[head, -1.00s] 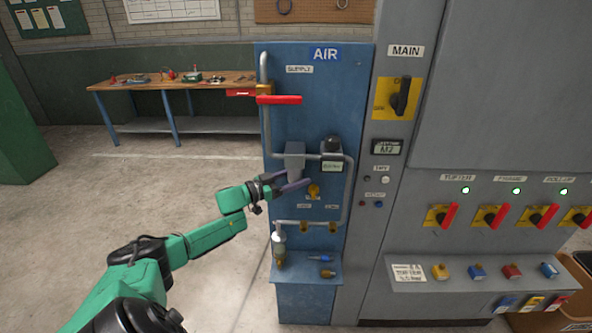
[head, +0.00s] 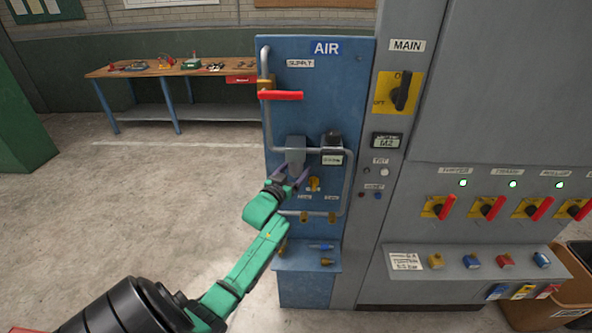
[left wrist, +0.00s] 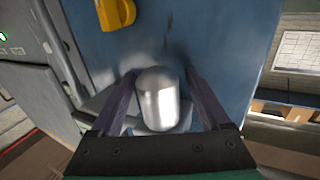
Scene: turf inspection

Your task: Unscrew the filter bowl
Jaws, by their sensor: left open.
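The filter's grey body (head: 297,146) is in the pipe line on the blue air panel, in the head view. Its bowl shows in the left wrist view as a rounded, shiny silver cylinder (left wrist: 159,100). My left gripper (head: 293,174) is just below the filter body in the head view, its dark purple fingers pointing up. In the left wrist view the open fingers (left wrist: 160,90) stand on either side of the bowl, with a narrow gap showing on each side. In the head view the bowl is mostly hidden by the gripper. My right gripper is not in view.
A gauge (head: 332,148) sits right of the filter, and a yellow knob (head: 314,184) below it. The red-handled supply valve (head: 281,95) is above. Pipes surround the filter. A small shelf (head: 315,262) holds parts. The grey switch cabinet (head: 500,100) stands to the right.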

